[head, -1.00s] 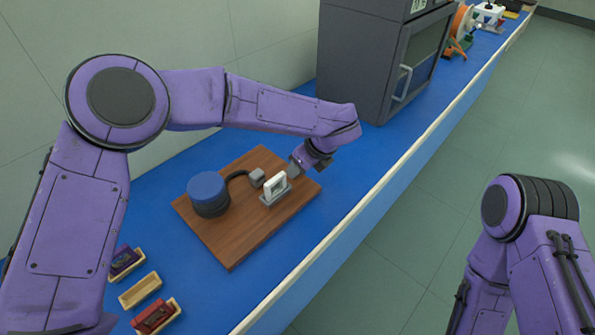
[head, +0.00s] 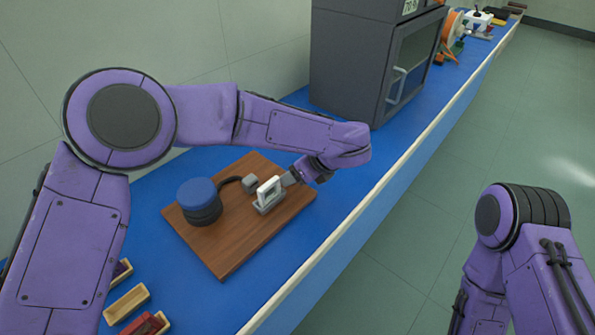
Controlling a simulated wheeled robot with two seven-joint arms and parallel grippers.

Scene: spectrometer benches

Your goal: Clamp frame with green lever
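A white square frame (head: 270,189) stands upright in a small grey holder (head: 266,208) on a brown wooden board (head: 225,253). My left gripper (head: 291,179) reaches in from the right, with its grey tip at the frame's right edge. I cannot tell whether it touches or grips the frame, because the fingers are small and seen from the side. I see no green lever; the area behind the frame and my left gripper is partly hidden. My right gripper is out of view; only my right arm shows at the lower right.
A blue-topped black cylinder (head: 199,201) stands on the board, with a cable to a small grey block (head: 250,183). Small trays (head: 127,302) lie at the lower left. A grey cabinet (head: 352,65) stands behind. Blue bench surface is free around the board.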

